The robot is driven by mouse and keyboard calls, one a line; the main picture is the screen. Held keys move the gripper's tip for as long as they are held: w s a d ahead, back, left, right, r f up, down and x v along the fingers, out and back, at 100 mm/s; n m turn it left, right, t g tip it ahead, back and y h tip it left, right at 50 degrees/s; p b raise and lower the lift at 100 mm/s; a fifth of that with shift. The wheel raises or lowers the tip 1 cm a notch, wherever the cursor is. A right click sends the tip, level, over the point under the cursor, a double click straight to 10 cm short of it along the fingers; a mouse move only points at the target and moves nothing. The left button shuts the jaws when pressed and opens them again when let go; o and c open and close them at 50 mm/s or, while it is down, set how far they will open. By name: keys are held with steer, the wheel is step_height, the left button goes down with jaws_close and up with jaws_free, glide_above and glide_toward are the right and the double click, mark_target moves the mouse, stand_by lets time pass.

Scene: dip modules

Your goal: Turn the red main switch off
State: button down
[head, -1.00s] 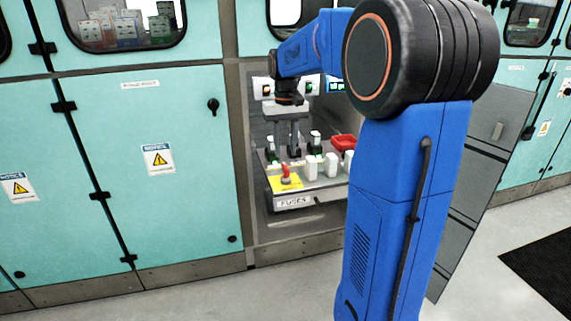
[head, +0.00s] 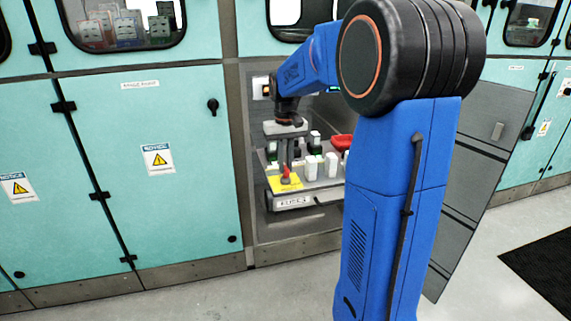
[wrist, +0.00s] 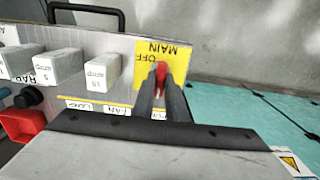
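The red main switch (head: 286,173) stands on a yellow plate (head: 277,186) at the front left of the fuse panel. In the wrist view, the plate (wrist: 178,50) carries the words MAIN and OFF, upside down. My gripper (head: 287,163) points down at the switch from above. In the wrist view, its two dark fingers (wrist: 160,85) are close together on either side of the red handle (wrist: 161,72), which fills the narrow gap between their tips. The handle's lower part is partly hidden by the fingers. The exact contact is too small to see.
White fuse blocks (head: 310,168) stand to the right of the switch, with a red part (head: 341,142) behind them. Teal cabinet doors (head: 155,170) flank the recess on the left. An open grey door (head: 480,180) stands to the right, behind my arm.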

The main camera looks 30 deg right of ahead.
steer(key=shift+m, duration=0.4)
steer(key=m, duration=0.8)
steer(key=shift+m, duration=0.3)
steer(key=m, duration=0.8)
steer(key=shift+m, duration=0.4)
steer(key=c, duration=1.8)
jaws_free()
steer(key=shift+o, duration=0.2)
